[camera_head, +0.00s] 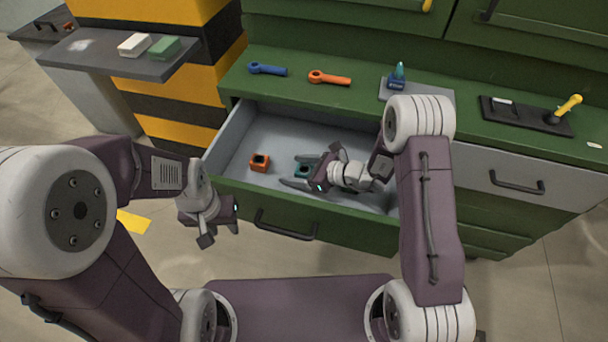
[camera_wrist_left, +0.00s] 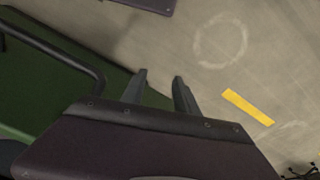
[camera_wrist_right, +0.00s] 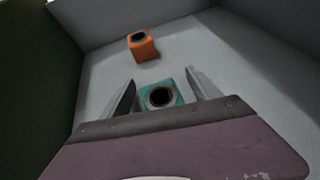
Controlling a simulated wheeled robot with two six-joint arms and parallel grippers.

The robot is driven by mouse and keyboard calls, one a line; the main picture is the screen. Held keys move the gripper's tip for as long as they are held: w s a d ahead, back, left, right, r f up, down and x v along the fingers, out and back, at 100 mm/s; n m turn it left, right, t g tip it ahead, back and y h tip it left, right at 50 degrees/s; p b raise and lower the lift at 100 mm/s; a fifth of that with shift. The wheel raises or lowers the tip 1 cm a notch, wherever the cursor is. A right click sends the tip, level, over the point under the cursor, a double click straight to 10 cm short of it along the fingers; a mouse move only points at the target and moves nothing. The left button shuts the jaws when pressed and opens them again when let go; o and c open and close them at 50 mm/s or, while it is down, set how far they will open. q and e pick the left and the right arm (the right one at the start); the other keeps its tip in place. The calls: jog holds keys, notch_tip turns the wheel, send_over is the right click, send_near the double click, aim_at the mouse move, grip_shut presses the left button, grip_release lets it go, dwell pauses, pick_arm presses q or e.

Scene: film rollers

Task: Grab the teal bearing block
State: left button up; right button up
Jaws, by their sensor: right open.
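The teal bearing block (camera_head: 302,171) lies in the open drawer (camera_head: 234,144), partly hidden by my right gripper in the head view. In the right wrist view the teal block (camera_wrist_right: 171,93), with a dark round bore, sits between the two fingers of my right gripper (camera_wrist_right: 160,90). The right gripper (camera_head: 298,172) is open, its fingers on either side of the block; I cannot tell whether they touch it. My left gripper (camera_head: 220,238) hangs in front of the cabinet, left of the drawer handle. In the left wrist view its fingers (camera_wrist_left: 160,90) are apart and empty, above the floor.
An orange bearing block (camera_head: 260,162) lies in the drawer, left of the teal one. A blue tool (camera_head: 268,69) and an orange tool (camera_head: 330,78) lie on the green worktop. The drawer's front wall and handle (camera_head: 286,228) stand near my left gripper.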

aim_at(298, 166)
grip_shut()
jog(key=shift+r, duration=0.15)
jog(key=shift+r, duration=0.3)
jog(key=r, duration=0.1)
jog(key=r+p, duration=0.2)
jog(key=r, duration=0.1)
jog(key=shift+d, duration=0.3)
jog(key=d+r+p, duration=0.2)
jog(key=d+r, duration=0.4)
jog(key=d, duration=0.5)
jog(key=shift+s, duration=0.25)
